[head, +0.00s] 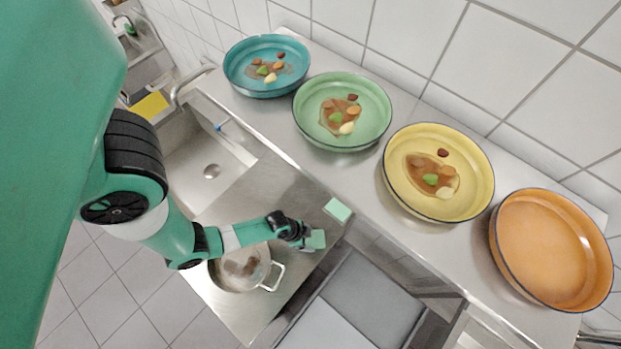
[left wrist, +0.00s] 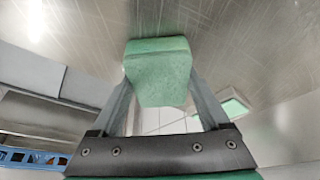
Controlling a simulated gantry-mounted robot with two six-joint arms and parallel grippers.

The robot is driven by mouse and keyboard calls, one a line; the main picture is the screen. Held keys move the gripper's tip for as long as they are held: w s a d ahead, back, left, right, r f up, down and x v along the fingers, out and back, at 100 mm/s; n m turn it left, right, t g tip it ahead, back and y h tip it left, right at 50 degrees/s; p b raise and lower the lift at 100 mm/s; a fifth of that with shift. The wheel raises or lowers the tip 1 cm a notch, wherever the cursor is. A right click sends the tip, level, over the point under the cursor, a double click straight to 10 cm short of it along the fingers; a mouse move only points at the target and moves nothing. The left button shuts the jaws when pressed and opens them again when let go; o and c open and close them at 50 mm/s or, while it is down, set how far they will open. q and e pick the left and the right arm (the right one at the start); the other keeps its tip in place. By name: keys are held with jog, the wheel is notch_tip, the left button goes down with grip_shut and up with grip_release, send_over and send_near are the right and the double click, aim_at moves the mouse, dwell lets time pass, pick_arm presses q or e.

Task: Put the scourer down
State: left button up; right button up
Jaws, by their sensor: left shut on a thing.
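My left gripper (head: 303,238) is shut on a green scourer (head: 317,239). In the left wrist view the scourer (left wrist: 158,72) sits between the two fingers (left wrist: 160,105), close to a brushed steel surface. I cannot tell whether it touches that surface. A second pale green block (head: 337,209) lies on the steel counter just beyond the gripper. It also shows at the right in the left wrist view (left wrist: 235,107). My right gripper is not in view.
A pot (head: 241,270) with brown contents stands beside my left forearm. Teal (head: 266,65), green (head: 342,111), yellow (head: 438,172) and orange (head: 550,248) bowls line the back shelf; the orange one is empty. A sink (head: 207,168) is at left. Steel counter between sink and gripper is clear.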

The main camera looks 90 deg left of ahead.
pick_arm(q)
jog(key=o, duration=1.3)
jog(key=shift+r, duration=0.3)
jog(key=p+v, duration=0.3)
jog(key=v, duration=0.6)
jog(key=shift+s+r, duration=0.1)
jog(key=shift+r, duration=0.05)
jog(key=shift+p+v, duration=1.2)
